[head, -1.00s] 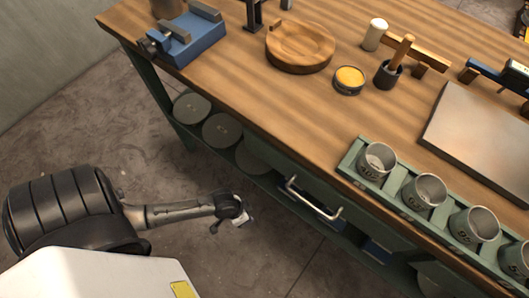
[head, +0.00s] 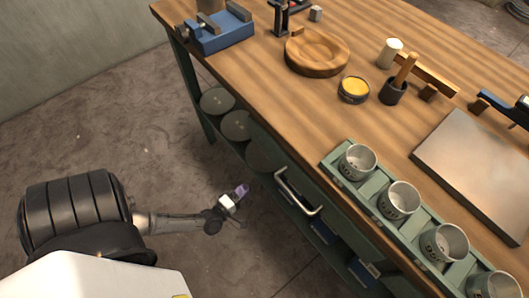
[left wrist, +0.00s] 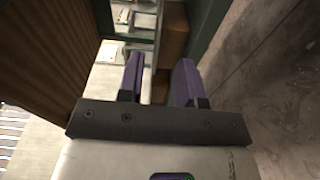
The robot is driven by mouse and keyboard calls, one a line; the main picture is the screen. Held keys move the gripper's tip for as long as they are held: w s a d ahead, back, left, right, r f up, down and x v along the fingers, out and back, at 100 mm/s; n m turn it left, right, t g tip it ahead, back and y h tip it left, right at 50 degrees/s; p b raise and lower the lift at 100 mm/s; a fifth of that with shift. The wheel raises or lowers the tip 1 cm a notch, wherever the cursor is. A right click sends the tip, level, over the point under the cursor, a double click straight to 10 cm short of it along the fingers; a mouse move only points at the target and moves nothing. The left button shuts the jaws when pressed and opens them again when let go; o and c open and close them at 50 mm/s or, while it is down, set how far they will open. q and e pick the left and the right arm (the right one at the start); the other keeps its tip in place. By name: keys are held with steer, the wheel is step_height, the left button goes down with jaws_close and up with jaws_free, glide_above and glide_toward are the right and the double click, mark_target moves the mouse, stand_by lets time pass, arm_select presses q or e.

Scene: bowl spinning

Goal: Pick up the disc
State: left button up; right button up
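Several round grey discs lie on the lower shelf under the workbench: a far disc (head: 217,101), a middle disc (head: 235,125) and a near disc (head: 265,153) partly hidden by the bench. I cannot tell which one is meant. My left gripper (head: 240,192) is in the air in front of the bench, below and nearer than the discs in the picture. In the left wrist view its two purple fingers (left wrist: 159,72) stand apart with nothing between them. No disc can be made out in that view. My right gripper is not in view.
The wooden bench top (head: 390,125) overhangs the shelf. A metal handle (head: 297,192) sticks out of the bench front near my left gripper. A green rack (head: 378,193) with metal cups lines the front edge. A wooden bowl (head: 317,53) stands farther back. The floor at left is clear.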

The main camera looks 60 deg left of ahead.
arm_select(q)
steer(key=b, duration=0.2)
glide_toward(270, 170)
steer(key=shift+n, duration=0.3)
steer(key=x, duration=0.4)
steer(key=shift+w+f, duration=0.15)
steer(key=shift+w+b, duration=0.35)
steer(key=shift+w, duration=0.15)
steer(key=shift+w+a+f, duration=0.1)
steer(key=shift+w, duration=0.25)
steer(key=b+x, duration=0.2)
steer(key=x, duration=0.2)
steer(key=shift+w, duration=0.15)
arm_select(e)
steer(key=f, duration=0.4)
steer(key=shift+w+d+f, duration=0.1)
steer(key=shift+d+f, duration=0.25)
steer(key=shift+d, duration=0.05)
